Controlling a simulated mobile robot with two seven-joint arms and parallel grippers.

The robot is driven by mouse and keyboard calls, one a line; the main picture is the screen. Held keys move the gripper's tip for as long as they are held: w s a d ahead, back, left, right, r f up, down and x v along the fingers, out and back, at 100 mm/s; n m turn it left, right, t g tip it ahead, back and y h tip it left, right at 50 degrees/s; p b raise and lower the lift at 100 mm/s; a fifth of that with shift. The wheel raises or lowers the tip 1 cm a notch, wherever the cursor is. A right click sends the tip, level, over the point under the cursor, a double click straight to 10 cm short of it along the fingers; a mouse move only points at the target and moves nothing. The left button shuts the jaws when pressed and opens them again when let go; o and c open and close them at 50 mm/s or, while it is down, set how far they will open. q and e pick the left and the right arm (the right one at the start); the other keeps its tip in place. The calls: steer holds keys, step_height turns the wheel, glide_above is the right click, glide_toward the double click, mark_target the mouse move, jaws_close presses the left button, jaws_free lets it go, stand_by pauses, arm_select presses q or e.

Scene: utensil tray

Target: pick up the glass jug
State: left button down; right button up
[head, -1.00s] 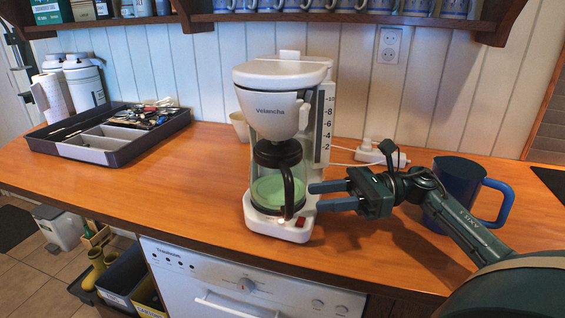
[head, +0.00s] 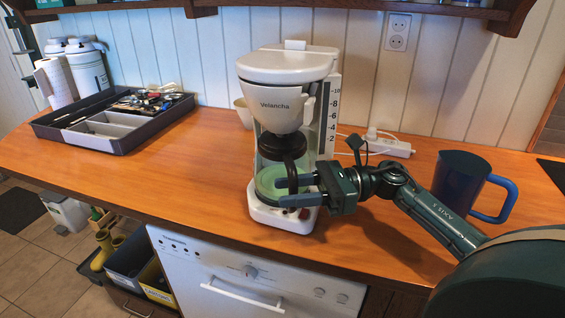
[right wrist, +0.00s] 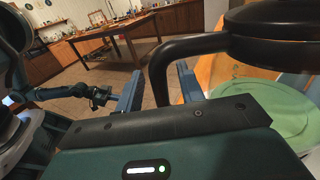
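The glass jug (head: 267,182) stands in the white coffee maker (head: 285,72), with a black lid and a black handle (head: 291,170); its base looks green. My right gripper (head: 284,192) is at the jug's front right, its fingers reaching past the handle. In the right wrist view the handle (right wrist: 159,75) stands between the two open fingers (right wrist: 160,88), with gaps visible on both sides. The lid and green glass (right wrist: 262,108) are at the right there. A small arm that looks like my left, with its gripper (right wrist: 100,96), shows at the left; its finger state is too small to tell.
A power strip (head: 385,146) lies behind the gripper. A dark utensil tray (head: 118,144) is at the left. The wooden counter between tray and coffee maker is clear.

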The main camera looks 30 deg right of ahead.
steer(key=shift+c, duration=0.5)
jaws_close()
steer(key=shift+r, duration=0.15)
